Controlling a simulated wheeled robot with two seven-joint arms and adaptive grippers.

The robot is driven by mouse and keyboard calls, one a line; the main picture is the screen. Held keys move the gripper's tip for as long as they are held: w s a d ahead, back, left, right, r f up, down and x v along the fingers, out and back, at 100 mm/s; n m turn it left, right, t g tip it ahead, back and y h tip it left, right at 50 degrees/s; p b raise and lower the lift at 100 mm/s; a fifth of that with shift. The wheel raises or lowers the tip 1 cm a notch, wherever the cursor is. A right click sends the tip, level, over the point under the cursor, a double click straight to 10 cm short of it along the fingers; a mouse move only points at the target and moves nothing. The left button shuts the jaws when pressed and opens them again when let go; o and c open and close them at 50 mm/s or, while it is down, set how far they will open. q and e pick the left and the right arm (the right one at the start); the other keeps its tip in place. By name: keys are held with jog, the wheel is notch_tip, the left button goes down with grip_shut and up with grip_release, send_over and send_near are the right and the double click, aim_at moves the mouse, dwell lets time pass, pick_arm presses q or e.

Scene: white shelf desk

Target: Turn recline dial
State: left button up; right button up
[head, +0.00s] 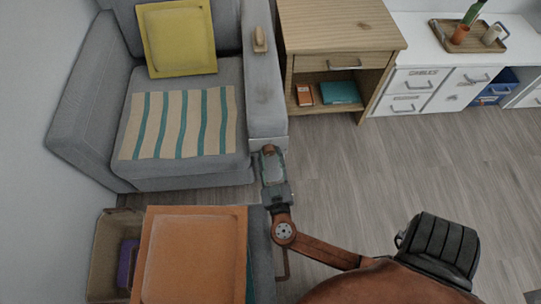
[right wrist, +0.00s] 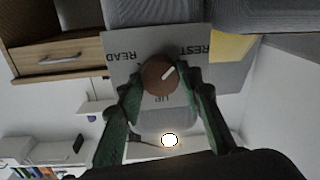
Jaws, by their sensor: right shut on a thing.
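The recline dial (right wrist: 158,76) is a round brown knob with a white pointer mark, set on a grey plate (right wrist: 121,50). The plate is lettered READ, REST and UP, upside down in the right wrist view. The pointer slants up and right, toward the REST side. My right gripper (head: 268,153) is at the front end of the grey armchair's (head: 264,95) right armrest. In the right wrist view its green fingers (right wrist: 164,82) are on both sides of the dial, shut on it. My left gripper is not in view.
A wooden side table (head: 340,30) stands right of the armchair. A yellow cushion (head: 180,38) and a striped cloth (head: 180,122) lie on the seat. An orange cushion (head: 193,255) and a cardboard box (head: 108,245) are at the lower left. The floor (head: 400,165) at right is clear.

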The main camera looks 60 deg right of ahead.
jog(key=o, duration=1.2)
jog(key=shift+c, duration=0.2)
jog(key=v, duration=0.7)
jog(key=shift+s+a, duration=0.15)
jog(key=shift+a, duration=0.1)
